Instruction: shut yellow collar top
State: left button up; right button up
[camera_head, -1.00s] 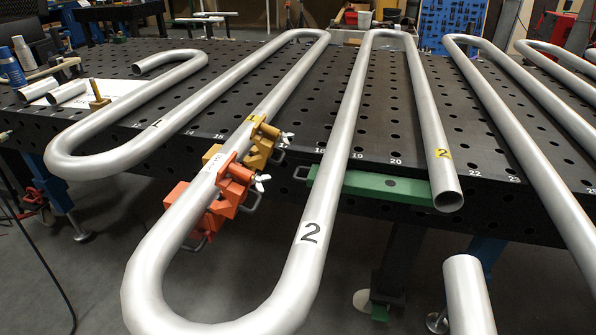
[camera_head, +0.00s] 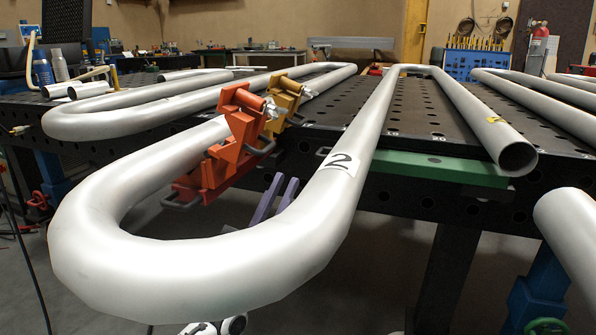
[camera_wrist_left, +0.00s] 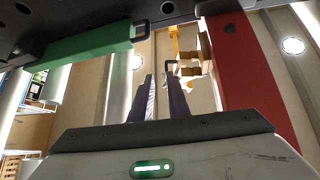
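The left gripper (camera_head: 275,198) shows two purple fingers pointing up, below and nearer than the collars, inside the tube's bend. They are apart with nothing seen between them. In the left wrist view the fingers (camera_wrist_left: 160,92) also stand apart with a narrow empty gap. The right gripper is not in view.
The large bend of the silver tube (camera_head: 150,265) curves around the near side of my left gripper. A green bar (camera_head: 430,166) runs along the table's edge at right; it also shows in the left wrist view (camera_wrist_left: 75,45). The perforated black table (camera_head: 420,110) lies behind.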

pick_arm(q)
jog(key=a+r+b+x, duration=0.1)
jog(key=b+x, duration=0.2)
jog(key=x, duration=0.8)
jog(key=shift+s+r+t, duration=0.15)
jog(key=shift+r+t, duration=0.15)
jog(key=shift+r, duration=0.25)
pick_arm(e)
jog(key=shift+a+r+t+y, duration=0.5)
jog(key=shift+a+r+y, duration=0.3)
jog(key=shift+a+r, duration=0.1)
pick_arm(q)
grip_shut()
jog(key=shift+f, duration=0.1)
